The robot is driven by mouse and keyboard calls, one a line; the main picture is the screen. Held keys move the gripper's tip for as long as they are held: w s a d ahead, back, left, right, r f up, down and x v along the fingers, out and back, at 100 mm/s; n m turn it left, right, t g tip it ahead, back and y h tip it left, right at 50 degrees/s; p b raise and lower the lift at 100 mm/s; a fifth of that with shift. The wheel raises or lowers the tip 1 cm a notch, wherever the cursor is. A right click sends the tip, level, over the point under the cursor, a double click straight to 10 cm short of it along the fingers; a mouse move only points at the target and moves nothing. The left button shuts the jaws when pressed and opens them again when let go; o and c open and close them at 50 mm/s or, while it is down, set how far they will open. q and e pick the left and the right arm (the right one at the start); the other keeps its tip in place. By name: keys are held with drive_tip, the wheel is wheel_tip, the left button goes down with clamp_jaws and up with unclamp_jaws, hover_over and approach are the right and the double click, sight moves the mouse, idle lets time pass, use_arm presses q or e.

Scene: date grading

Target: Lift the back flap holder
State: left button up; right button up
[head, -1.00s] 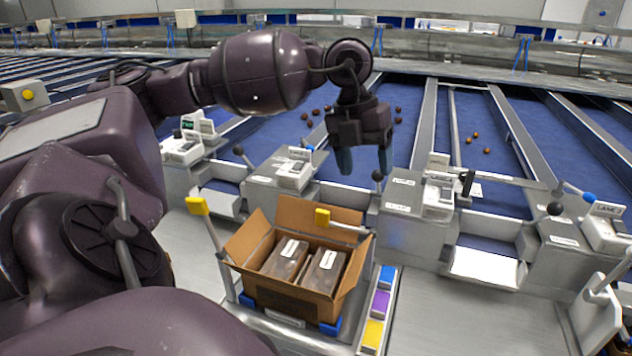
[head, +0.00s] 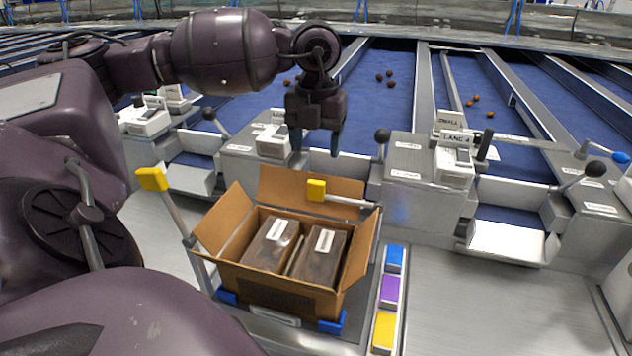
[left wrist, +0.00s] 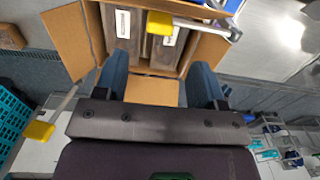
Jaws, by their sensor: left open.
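An open cardboard box (head: 275,298) holds two dark packs with white labels (head: 271,245). A holder with a yellow tip (head: 316,190) and a metal rod reaches in from the right in front of the raised back flap (head: 285,190). A second yellow-tipped holder (head: 152,180) stands tilted outward at the left. My left gripper (head: 316,141) is open and empty, above and behind the back flap. In the left wrist view its two blue fingers (left wrist: 160,73) point toward the box, with the right-hand holder's yellow tip (left wrist: 160,22) beyond and between them. My right gripper is not in view.
Lane consoles with black-knobbed levers (head: 382,137) stand behind the box. A strip of blue, purple and yellow blocks (head: 389,291) lies right of it. Blue lanes with several dates (head: 388,78) run behind. The metal surface at front right is clear.

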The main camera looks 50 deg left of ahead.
sight(316, 181)
use_arm(q)
wheel_tip(316, 181, down, 9)
drive_tip(key=shift+r, duration=0.15)
idle(0.4)
clamp_jaws()
idle(0.3)
